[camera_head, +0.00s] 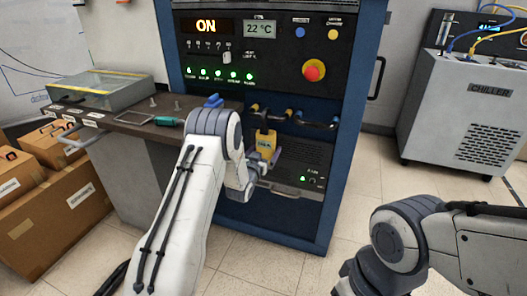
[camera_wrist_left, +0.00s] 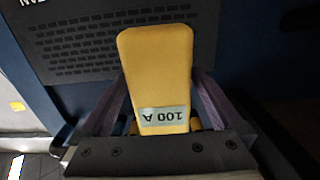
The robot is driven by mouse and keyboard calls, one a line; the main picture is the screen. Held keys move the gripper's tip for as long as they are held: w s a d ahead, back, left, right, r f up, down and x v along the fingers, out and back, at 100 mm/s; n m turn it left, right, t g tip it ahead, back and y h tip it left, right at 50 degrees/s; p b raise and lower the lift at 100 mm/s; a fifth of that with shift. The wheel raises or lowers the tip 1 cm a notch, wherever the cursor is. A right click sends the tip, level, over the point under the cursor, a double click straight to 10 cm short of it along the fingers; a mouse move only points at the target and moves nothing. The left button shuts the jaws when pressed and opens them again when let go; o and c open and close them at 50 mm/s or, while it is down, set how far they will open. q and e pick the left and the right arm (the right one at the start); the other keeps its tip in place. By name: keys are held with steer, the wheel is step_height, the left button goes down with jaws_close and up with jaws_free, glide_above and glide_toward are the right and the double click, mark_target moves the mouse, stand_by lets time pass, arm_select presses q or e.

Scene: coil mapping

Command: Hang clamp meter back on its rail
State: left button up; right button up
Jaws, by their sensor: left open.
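The clamp meter (camera_head: 265,143) has a yellow body and a dark upper part, and it is upright at the front of the blue cabinet. Its dark top is at the rail (camera_head: 288,114) with yellow-tipped pegs; I cannot tell whether it bears on it. My left gripper (camera_head: 260,168) is at the lower part of the meter. In the left wrist view, the yellow meter body (camera_wrist_left: 158,70) with a "100 A" label lies between the two spread fingers of my left gripper (camera_wrist_left: 160,85). My right arm shows at the lower right, its gripper out of view.
The blue cabinet (camera_head: 345,120) has a lit panel with a red button (camera_head: 314,70). A dark bench (camera_head: 120,118) with a clear-lidded case (camera_head: 105,90) stands left, with cardboard boxes (camera_head: 60,205) beside it. A grey chiller (camera_head: 465,120) stands right. The floor between is clear.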

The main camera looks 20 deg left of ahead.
mark_target(264, 144)
arm_select(q)
steer(key=c, duration=1.2)
steer(key=shift+c, duration=1.4)
steer(key=shift+r+p, duration=0.95)
steer(key=shift+r, duration=0.8)
steer(key=shift+s, duration=0.2)
steer(key=s, duration=0.7)
steer(key=shift+a+p, duration=0.15)
steer(key=shift+p, duration=0.25)
